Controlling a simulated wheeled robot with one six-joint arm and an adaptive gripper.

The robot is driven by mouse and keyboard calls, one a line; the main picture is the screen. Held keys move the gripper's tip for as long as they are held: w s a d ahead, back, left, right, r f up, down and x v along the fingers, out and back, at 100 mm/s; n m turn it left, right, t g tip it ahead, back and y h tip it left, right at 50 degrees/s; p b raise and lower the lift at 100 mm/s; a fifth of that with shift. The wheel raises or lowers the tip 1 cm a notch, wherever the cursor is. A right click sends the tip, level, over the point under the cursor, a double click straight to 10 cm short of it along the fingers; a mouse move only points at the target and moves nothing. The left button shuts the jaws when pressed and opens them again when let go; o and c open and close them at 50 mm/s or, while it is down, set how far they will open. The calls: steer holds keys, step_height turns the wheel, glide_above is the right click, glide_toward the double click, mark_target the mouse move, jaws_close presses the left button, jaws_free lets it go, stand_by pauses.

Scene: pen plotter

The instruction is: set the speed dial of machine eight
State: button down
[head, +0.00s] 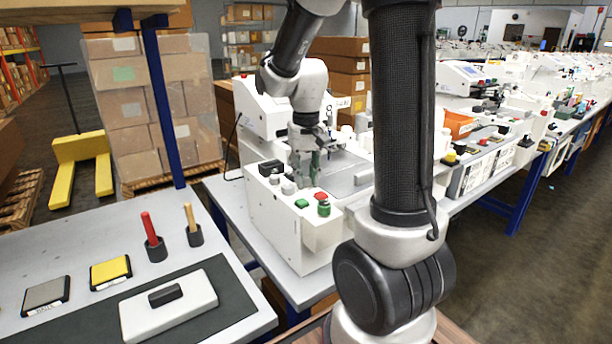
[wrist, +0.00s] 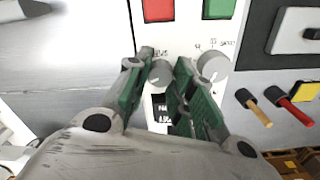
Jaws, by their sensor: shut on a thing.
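The white plotter machine (head: 272,228) stands on a grey table, with a control panel on its near side. My gripper (head: 302,178) is over that panel, pointing down. In the wrist view its green-padded fingers (wrist: 163,68) are closed around a small grey dial (wrist: 161,74). A second grey dial (wrist: 213,65), with scale marks beside it, sits just right of the right finger. The printed labels are too small or covered to read fully, so I cannot tell which dial is for speed. A red button (wrist: 158,10) and a green button (wrist: 219,8) lie beyond the dials.
A black block (head: 271,167) and a green-topped knob (head: 324,208) are also on the panel. The left table holds a red-handled tool (head: 149,228), a yellow pad (head: 110,270) and a white block (head: 170,306). More machines line the right.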

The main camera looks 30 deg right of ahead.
mark_target(306, 178)
steer(key=c, duration=1.5)
jaws_free()
step_height(306, 178, up, 12)
steer(key=s+a+n+t, duration=0.1)
steer(key=s+t, duration=0.1)
steer(key=s, duration=0.6)
steer(key=s+a+f+n+t, duration=0.1)
steer(key=s+a+n+t, duration=0.1)
steer(key=s, duration=0.6)
steer(key=shift+s+n, duration=0.3)
